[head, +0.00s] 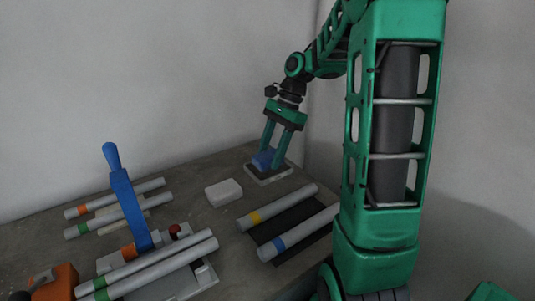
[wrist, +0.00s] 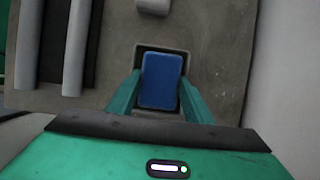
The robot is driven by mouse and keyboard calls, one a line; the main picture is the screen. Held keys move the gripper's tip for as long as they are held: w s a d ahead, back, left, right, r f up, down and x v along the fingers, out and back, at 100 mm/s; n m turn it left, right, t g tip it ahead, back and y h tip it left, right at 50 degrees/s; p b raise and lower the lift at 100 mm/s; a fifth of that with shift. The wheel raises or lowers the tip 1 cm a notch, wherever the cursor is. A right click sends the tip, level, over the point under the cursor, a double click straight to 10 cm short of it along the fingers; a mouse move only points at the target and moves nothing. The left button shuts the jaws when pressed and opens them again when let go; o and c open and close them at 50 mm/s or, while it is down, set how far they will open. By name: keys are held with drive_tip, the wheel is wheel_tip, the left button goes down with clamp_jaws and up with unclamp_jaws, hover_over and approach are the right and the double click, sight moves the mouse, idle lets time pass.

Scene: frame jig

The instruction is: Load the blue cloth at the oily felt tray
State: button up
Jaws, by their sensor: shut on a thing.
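The blue cloth (wrist: 161,80) is a small blue block-like pad between my gripper's fingers, and it also shows in the head view (head: 262,159). My gripper (wrist: 159,97) is shut on it, one green finger against each side; it points down at the far right corner of the table in the head view (head: 272,161). The felt tray (head: 270,175) is a shallow light-rimmed tray with a dark inside, directly under the cloth. Its rim shows around the cloth in the wrist view (wrist: 139,48). I cannot tell whether the cloth touches the felt.
A white block (head: 223,193) lies left of the tray. Tubes with yellow (head: 280,207) and blue (head: 300,232) bands rest on a dark mat (head: 284,220). A blue lever (head: 126,205) stands upright at the left, among more banded tubes. A wall rises close behind the tray.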

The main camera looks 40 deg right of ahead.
sight(270, 154)
drive_tip(key=shift+f, duration=0.45)
idle(1.2)
drive_tip(key=shift+r, duration=3.55)
